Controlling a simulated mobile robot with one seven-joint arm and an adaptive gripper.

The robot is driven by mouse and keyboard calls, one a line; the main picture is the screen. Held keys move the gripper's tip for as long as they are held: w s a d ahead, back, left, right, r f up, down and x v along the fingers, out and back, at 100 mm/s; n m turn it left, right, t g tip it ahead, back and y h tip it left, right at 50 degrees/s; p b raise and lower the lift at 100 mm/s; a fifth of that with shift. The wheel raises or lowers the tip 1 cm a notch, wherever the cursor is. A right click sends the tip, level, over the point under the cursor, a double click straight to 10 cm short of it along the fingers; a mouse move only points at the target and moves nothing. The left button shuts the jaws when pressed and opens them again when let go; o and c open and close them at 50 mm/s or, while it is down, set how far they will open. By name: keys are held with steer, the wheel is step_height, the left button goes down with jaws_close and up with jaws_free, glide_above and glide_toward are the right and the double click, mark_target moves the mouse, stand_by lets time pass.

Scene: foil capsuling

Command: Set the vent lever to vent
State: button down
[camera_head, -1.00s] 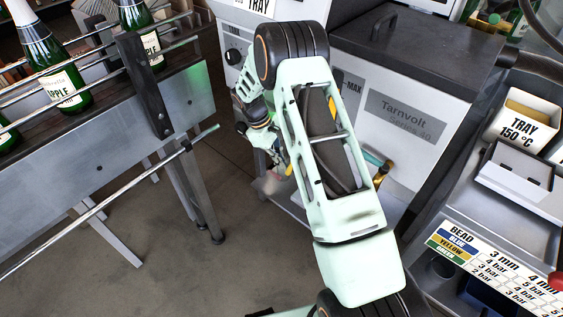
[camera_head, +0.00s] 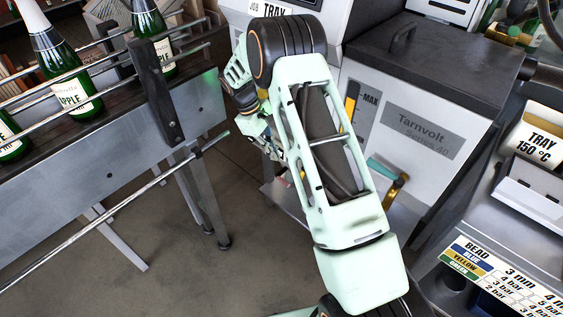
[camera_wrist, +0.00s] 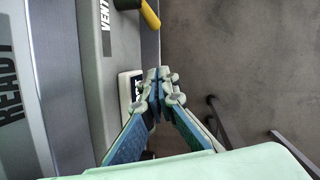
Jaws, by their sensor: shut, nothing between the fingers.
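In the wrist view, a lever with a yellow grip and black hub (camera_wrist: 148,14) sits beside a "VENT" label (camera_wrist: 105,16) on a pale panel, at the top. My gripper (camera_wrist: 158,78) is shut and empty, below the lever in that view and apart from it. In the head view, my arm hides most of the gripper and I cannot make out the vent lever clearly.
The grey Tarnvolt machine (camera_head: 415,175) carries a teal-handled brass fitting (camera_head: 388,172) low on its front. A conveyor (camera_head: 95,165) with bottles and a long rail stands at left. A bench with a tray box (camera_head: 535,140) is at right.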

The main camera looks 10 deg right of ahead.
steer(key=shift+w+a+r, duration=0.25)
steer(key=shift+a+r, duration=0.1)
steer(key=shift+r, duration=0.3)
steer(key=shift+w+a+r, duration=0.2)
steer(key=shift+a+r, duration=0.15)
steer(key=shift+r, duration=0.25)
steer(key=shift+w+a+r, duration=0.25)
steer(key=shift+a+r, duration=0.1)
steer(key=shift+r, duration=0.3)
